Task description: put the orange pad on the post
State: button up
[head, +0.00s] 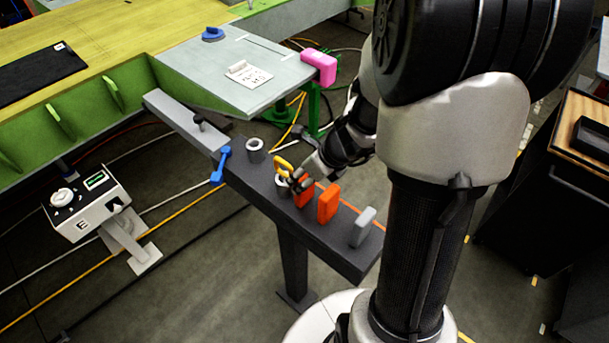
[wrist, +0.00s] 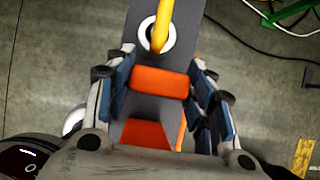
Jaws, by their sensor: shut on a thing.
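My gripper (head: 300,181) is over the dark grey beam and shut on an orange pad (head: 303,199). In the wrist view the pad (wrist: 160,82) lies between the two fingers (wrist: 162,88). I cannot tell whether the pad still touches the beam. A second orange pad (head: 328,204) stands upright on the beam just to the right; it also shows nearer the wrist camera (wrist: 145,133). A green post (head: 313,105) stands under the corner of the grey panel, with a pink block (head: 319,66) at its top. I cannot tell whether this is the task's post.
The dark grey beam (head: 252,189) also bears a grey pad (head: 362,228), a pale ring holder (head: 255,149), a yellow-handled tool (head: 284,165) in another ring, and a blue tool (head: 220,165). The grey panel (head: 225,65) holds a paper and a blue piece. Cables cross the floor.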

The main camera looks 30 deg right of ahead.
jog(key=o, duration=1.4)
jog(key=shift+f, duration=0.1)
jog(key=shift+r, duration=0.25)
jog(key=p+v, duration=0.6)
jog(key=v, duration=0.6)
jog(key=shift+f, duration=0.1)
